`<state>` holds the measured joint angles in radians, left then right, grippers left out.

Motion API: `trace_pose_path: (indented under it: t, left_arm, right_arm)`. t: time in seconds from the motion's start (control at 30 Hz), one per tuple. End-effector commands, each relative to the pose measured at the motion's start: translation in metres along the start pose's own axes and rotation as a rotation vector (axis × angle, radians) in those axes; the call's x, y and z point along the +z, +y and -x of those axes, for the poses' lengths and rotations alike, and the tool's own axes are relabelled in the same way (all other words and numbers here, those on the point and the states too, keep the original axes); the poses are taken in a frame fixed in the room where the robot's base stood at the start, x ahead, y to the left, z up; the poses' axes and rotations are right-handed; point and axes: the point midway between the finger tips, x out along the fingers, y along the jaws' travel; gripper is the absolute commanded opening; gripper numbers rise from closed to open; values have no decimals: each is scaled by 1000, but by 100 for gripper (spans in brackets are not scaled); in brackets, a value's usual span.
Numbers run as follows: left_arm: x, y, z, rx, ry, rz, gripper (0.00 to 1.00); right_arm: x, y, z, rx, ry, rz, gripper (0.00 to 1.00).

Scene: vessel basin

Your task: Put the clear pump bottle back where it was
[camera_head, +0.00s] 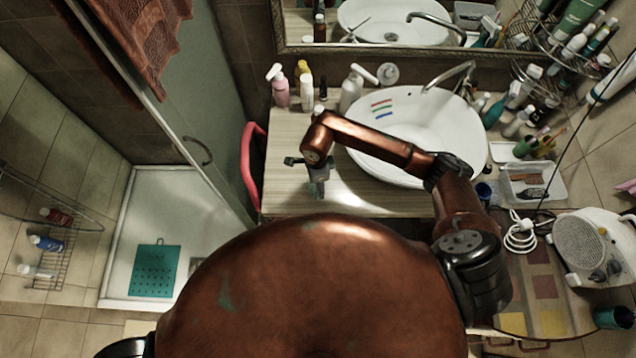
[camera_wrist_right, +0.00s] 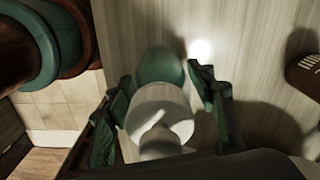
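My right gripper (camera_head: 316,186) is low over the wooden counter, in front of the basin's left side. In the right wrist view my right gripper (camera_wrist_right: 160,75) has its green fingers on either side of a bottle (camera_wrist_right: 160,108) with a pale, rounded top and a teal lower part. This looks like the pump bottle. A thin gap seems to show beside the right finger, and contact on the left is unclear. I cannot tell whether the fingers grip it or whether its base touches the counter. My left gripper is out of view.
A pink pump bottle (camera_head: 280,88), a white yellow-topped bottle (camera_head: 305,88) and a white pump bottle (camera_head: 351,92) stand at the back. The white basin (camera_head: 425,135) is to the right. The counter's front left (camera_head: 285,195) is bare. A red rail (camera_head: 250,165) borders it.

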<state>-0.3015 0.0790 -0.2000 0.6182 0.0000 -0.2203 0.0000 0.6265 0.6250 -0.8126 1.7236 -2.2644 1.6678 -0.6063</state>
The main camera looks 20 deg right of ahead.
Motion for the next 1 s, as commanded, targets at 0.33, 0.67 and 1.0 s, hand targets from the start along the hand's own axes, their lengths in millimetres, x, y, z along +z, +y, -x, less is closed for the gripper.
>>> trace_pose_path:
  t: [0.33,0.67,1.0]
  left_arm:
    - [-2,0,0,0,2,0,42]
    - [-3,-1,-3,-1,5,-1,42]
    - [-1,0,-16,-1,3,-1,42]
  right_arm:
    - [0,0,0,0,0,0,61]
    - [0,-2,30,-4,0,3,61]
    - [0,-1,99,-3,0,1,61]
